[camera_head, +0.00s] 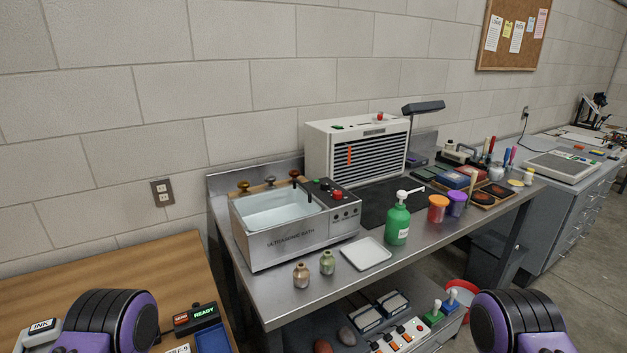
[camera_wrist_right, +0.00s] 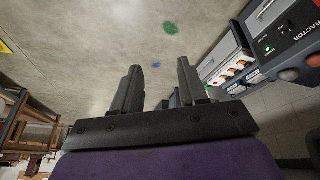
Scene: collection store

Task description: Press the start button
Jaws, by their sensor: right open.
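The ultrasonic bath (camera_head: 290,241), a steel box with a clear-filled basin, stands on the steel bench in the head view. Its dark control panel at the right has a red button (camera_head: 337,195), smaller controls and a green light. No start label is readable. A white louvred unit (camera_head: 322,150) behind it has a red knob (camera_head: 380,117) and green marks on top. My right gripper (camera_wrist_right: 160,78) is open and empty in the wrist view, facing the floor, away from the bath. In the head view only my purple and black arm parts show, low at both sides; the left gripper is hidden.
A white tray (camera_head: 366,254), two small bottles (camera_head: 301,275) and a green pump bottle (camera_head: 397,224) stand in front of the bath. A wooden table (camera_head: 120,275) is at left. Boxes and switches fill the lower shelf. The wrist view shows mostly bare floor (camera_wrist_right: 90,70).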

